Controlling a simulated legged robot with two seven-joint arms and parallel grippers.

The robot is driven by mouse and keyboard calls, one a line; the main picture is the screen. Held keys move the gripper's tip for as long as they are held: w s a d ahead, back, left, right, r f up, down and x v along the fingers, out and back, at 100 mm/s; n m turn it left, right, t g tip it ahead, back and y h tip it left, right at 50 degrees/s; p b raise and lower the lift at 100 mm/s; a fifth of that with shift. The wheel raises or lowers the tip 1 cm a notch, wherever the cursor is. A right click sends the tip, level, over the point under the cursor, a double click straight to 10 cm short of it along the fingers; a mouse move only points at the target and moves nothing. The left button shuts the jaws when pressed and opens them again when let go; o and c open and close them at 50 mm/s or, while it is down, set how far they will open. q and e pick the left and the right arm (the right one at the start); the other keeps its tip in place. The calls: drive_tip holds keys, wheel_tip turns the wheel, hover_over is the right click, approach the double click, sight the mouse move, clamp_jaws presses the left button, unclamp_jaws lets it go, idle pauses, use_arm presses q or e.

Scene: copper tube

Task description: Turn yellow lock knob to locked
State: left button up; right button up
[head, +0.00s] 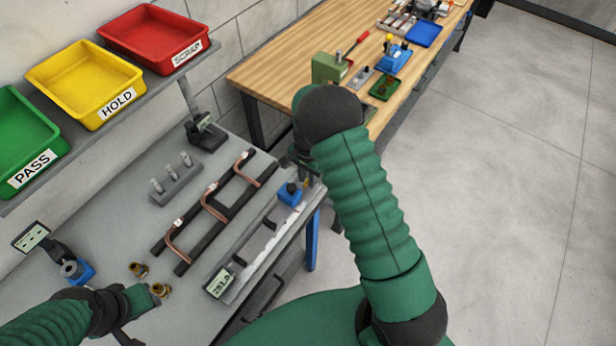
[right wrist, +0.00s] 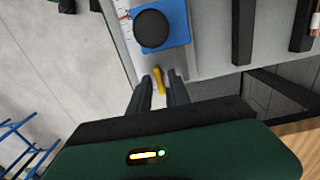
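The yellow lock knob (right wrist: 158,80) is a small lever beside a blue block with a round black top (right wrist: 152,28). In the right wrist view it lies between the fingertips of my right gripper (right wrist: 160,88), with a small gap visible on each side. The gripper looks open around it; contact is not clear. In the head view the blue block (head: 290,193) sits on the long metal rail, and the yellow knob (head: 305,184) shows at its right, below my right gripper (head: 302,165), which is partly hidden by my arm. My left gripper (head: 128,318) is low at left; its finger opening is unclear.
Copper tubes (head: 213,205) lie on a black rack on the grey bench. Brass fittings (head: 160,290) are close to my left gripper. Green, yellow (head: 85,80) and red trays stand on a shelf at upper left. A wooden bench (head: 285,75) stands behind. The floor at right is clear.

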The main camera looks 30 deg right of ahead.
drive_tip(key=shift+o, duration=0.4)
drive_tip(key=shift+r, duration=0.1)
drive_tip(key=shift+w+r, duration=0.1)
drive_tip(key=shift+r, duration=0.2)
wheel_tip(320, 180, up, 16)
drive_tip(key=b, duration=0.2)
